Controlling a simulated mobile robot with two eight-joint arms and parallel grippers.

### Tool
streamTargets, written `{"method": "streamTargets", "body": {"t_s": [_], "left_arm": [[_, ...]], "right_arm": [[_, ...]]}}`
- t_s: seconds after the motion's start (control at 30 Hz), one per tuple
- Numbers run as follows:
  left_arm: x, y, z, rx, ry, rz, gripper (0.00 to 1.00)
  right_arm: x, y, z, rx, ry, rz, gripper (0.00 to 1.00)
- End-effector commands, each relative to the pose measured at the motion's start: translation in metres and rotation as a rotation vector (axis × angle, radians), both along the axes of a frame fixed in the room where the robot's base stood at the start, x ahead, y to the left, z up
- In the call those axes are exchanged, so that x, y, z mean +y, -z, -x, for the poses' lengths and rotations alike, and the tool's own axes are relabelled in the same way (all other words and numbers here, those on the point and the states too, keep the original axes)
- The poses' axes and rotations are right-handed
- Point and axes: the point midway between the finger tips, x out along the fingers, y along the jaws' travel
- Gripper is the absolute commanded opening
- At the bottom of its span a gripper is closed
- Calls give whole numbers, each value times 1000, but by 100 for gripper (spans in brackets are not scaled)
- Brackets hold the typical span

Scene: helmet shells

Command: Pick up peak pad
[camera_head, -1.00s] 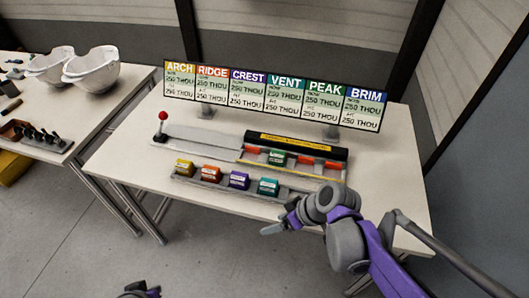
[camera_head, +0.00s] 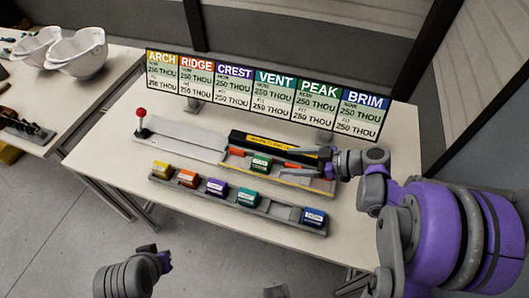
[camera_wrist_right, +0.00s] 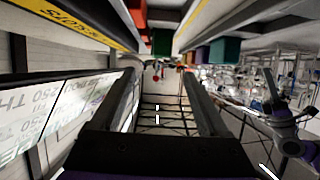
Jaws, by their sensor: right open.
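The green peak pad (camera_head: 261,163) sits in the gauge fixture (camera_head: 290,183), between red-orange pieces. In the right wrist view a green block (camera_wrist_right: 162,42), apparently this pad, shows beyond the fingers. My right gripper (camera_head: 284,162) is open and empty, fingers pointing left along the fixture. It is just right of the pad and apart from it; its height above the fixture is hard to judge. It also shows in the right wrist view (camera_wrist_right: 160,85). My left gripper (camera_head: 160,258) is low in the head view, off the table's front; its jaws are unclear.
A front tray (camera_head: 285,213) holds yellow, orange, purple, teal and blue pads, with an empty slot between teal and blue. A dark bar with a yellow label (camera_head: 250,138) stands behind the fixture. A red-knobbed lever (camera_head: 141,114) is left; a sign board (camera_head: 265,92) stands behind.

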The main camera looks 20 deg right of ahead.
Motion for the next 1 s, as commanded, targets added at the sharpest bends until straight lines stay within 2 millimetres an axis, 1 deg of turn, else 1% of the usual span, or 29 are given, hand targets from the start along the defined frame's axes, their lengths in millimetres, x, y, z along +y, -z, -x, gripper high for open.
{"method": "streamTargets", "body": {"t_s": [0.3, 0.53, 0.7, 0.8, 1.0], "left_arm": [[0, 1, 0, 0, 0, 0, 0], [0, 0, 0, 0, 0, 0, 0], [0, -1, 0, 0, 0, 0, 0], [0, -1, 0, 0, 0, 0, 0], [0, -1, 0, 0, 0, 0, 0]], "right_arm": [[36, 18, -23, 1, -5, -1, 78], [49, 25, -33, 0, -4, 0, 78], [68, 36, -49, 1, -5, -1, 78], [76, 40, -55, 1, -3, 1, 78], [80, 42, -58, 1, -1, 1, 78]]}}
